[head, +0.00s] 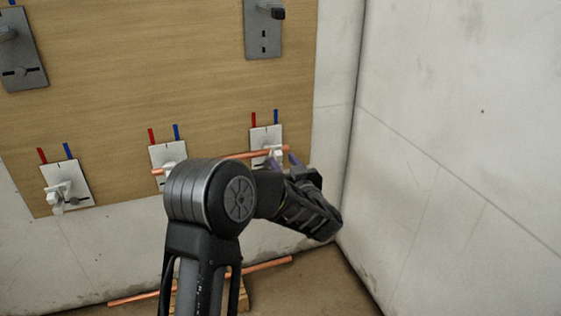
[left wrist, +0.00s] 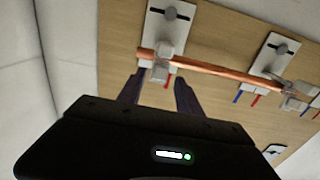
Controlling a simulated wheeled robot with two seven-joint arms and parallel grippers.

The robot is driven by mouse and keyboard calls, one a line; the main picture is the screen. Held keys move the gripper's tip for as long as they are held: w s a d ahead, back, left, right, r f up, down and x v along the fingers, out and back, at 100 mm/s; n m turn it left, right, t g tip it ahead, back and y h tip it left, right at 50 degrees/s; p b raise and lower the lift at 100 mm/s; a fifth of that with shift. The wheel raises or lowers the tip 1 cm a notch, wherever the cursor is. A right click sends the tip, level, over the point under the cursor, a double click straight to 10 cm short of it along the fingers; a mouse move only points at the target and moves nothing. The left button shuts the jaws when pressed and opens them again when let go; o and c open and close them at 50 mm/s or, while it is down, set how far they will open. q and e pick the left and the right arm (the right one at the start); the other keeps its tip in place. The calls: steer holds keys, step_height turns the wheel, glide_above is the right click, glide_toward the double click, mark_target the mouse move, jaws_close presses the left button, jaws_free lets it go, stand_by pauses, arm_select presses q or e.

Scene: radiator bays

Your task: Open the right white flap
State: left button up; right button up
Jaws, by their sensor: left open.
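The right white plate (head: 262,136) with its small white flap (head: 278,155) is on the low right of the wooden board. It also shows in the left wrist view, where the white flap part (left wrist: 160,71) lies beside the copper pipe. My left gripper (head: 285,160) is at this fixture, its jaws open. In the left wrist view its two dark fingers (left wrist: 159,82) stand apart, on either side of the white part; I cannot tell whether they touch it. My arm hides some of the fixture in the head view. My right gripper is not in view.
A copper pipe (head: 222,161) spans the right and middle white plates (head: 160,155). A left white plate (head: 65,185) and grey plates (head: 263,30) are also on the board (head: 170,85). A wall (head: 460,130) stands close on the right. Another pipe (head: 268,265) is low near the floor.

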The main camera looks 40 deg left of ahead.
mark_target(277, 152)
arm_select(q)
steer(key=shift+x, duration=1.4)
jaws_close()
